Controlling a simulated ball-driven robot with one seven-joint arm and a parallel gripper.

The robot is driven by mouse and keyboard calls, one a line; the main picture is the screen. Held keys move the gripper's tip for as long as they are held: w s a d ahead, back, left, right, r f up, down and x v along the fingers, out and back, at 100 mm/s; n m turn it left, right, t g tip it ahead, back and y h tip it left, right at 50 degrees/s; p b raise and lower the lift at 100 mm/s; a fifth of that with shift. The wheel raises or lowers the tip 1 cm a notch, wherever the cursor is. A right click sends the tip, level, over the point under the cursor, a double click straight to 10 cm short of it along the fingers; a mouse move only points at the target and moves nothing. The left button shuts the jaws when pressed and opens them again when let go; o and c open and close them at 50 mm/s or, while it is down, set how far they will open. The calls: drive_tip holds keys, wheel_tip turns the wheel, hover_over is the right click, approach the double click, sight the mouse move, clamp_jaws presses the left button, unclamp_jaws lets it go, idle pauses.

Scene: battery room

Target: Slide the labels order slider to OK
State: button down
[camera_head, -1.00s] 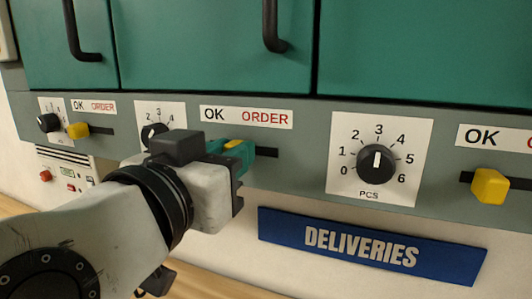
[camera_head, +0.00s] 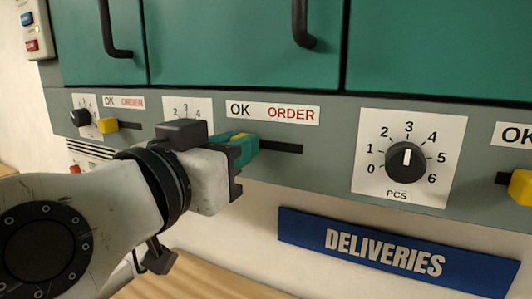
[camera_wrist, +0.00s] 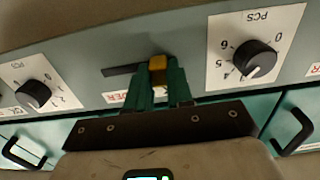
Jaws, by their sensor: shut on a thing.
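The yellow slider knob (camera_head: 238,136) sits in a dark horizontal slot (camera_head: 284,148) beneath the OK/ORDER label (camera_head: 272,112). It is below the OK end, and bare slot runs to its right below ORDER. My gripper (camera_head: 242,148) has green fingers and is shut on the knob. In the wrist view, which is upside down, my gripper (camera_wrist: 159,82) holds the knob (camera_wrist: 157,67) between its fingertips. Bare slot (camera_wrist: 120,71) shows to the knob's left there. The fingers hide part of the label and the slot's OK end.
Similar yellow sliders stand at left (camera_head: 108,125) and far right (camera_head: 521,187). A PCS dial (camera_head: 406,160) is right of the held slider. Green cabinet doors (camera_head: 237,45) with dark handles hang above. A blue DELIVERIES sign (camera_head: 390,252) is below.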

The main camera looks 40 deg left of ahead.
drive_tip(key=shift+a, duration=0.15)
drive_tip(key=c, duration=1)
unclamp_jaws()
drive_tip(key=shift+a, duration=0.1)
drive_tip(key=b+v, duration=0.3)
drive_tip(key=v, duration=0.7)
drive_tip(key=shift+s, duration=0.35)
